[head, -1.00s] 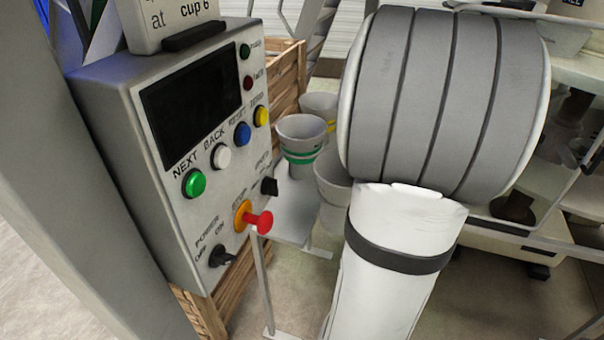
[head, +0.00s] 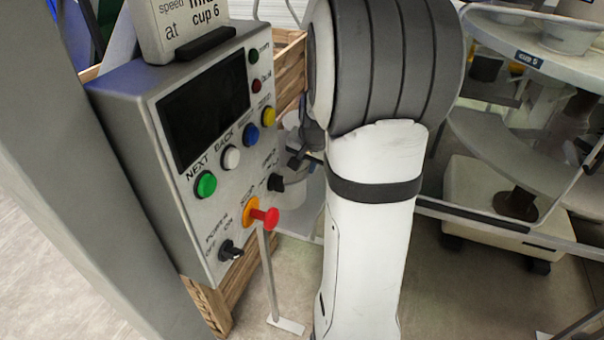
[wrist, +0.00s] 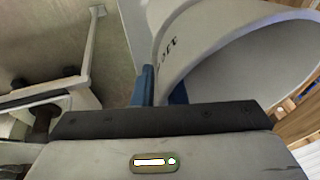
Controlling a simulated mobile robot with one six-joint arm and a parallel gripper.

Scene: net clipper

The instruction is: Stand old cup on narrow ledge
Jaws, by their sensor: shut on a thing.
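A pale grey cup (wrist: 222,55) fills the upper right of the wrist view, tilted in the picture, its wide mouth to the right. It has small dark lettering that I cannot fully read. My gripper (wrist: 160,88) is shut on the cup's wall with its blue fingertips. In the head view, my arm covers most of the gripper and the cup. A narrow pale ledge (head: 300,222) shows beside the control box, low and partly hidden behind my arm. Whether the held cup touches anything is hidden.
A grey control box (head: 120,150) with coloured buttons and a protruding red knob (head: 271,216) stands close left of my arm. A wooden crate (head: 290,55) is behind it. At right is a round carousel (head: 500,40) labelled cup 5, with a wheeled base (head: 470,195).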

